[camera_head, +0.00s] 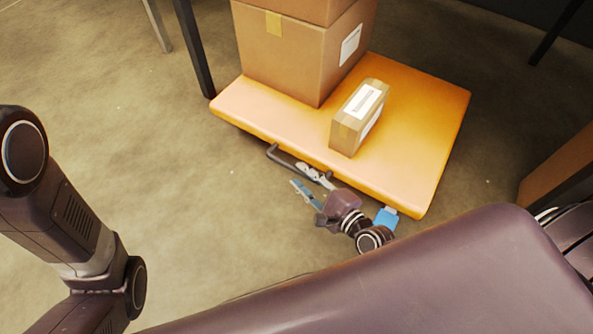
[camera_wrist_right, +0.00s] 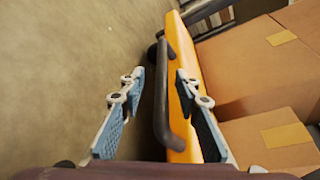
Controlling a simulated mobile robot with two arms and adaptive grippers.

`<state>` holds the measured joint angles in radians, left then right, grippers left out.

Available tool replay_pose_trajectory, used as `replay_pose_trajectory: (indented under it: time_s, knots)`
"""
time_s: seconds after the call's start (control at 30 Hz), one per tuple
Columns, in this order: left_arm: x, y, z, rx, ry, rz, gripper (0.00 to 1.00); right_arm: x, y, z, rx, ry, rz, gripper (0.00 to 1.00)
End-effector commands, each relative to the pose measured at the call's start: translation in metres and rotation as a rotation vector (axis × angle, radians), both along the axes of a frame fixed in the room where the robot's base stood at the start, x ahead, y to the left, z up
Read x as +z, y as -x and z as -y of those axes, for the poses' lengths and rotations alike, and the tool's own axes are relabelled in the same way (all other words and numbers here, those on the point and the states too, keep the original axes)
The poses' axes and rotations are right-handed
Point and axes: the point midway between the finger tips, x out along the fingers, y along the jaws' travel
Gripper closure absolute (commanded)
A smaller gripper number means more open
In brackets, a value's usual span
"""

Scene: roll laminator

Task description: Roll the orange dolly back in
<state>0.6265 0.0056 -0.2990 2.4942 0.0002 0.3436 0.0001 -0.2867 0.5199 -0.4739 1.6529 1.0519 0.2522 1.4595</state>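The orange dolly (camera_head: 420,105) is a flat platform on the floor, carrying cardboard boxes. A dark bar handle (camera_head: 285,160) is on its near edge; it also shows in the wrist view (camera_wrist_right: 162,95). My right gripper (camera_head: 308,184) is at this handle, beside the dolly's near edge. In the wrist view my right gripper (camera_wrist_right: 158,92) is open, with one blue-padded finger on each side of the bar. A gap shows between the left finger and the bar; whether the right finger touches it I cannot tell. My left gripper is out of view.
A large box (camera_head: 290,50) and a small box (camera_head: 358,118) sit on the dolly. A dark table leg (camera_head: 195,48) stands close to its far-left corner. A brown panel (camera_head: 560,165) is at the right. Bare floor (camera_head: 150,130) lies to the left.

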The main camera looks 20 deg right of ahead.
Motion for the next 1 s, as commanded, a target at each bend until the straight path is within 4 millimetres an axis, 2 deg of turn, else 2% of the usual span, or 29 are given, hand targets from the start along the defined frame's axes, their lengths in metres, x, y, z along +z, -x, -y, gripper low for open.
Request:
replay_pose_trajectory:
  time_s: [0.03,0.2,0.4,0.6,1.0]
  knots:
    - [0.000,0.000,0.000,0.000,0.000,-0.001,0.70,0.001,0.013,0.004,0.001,0.002,-0.004,0.70]
    - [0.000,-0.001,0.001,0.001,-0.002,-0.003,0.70,0.009,0.045,0.015,0.002,0.003,-0.003,0.70]
    - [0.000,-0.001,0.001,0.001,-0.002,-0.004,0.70,0.016,0.071,0.024,0.000,0.001,-0.001,0.70]
    - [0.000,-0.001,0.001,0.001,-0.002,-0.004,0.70,0.019,0.079,0.027,0.000,0.001,0.001,0.70]
    - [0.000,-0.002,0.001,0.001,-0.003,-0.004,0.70,0.019,0.079,0.027,0.000,0.001,0.001,0.70]
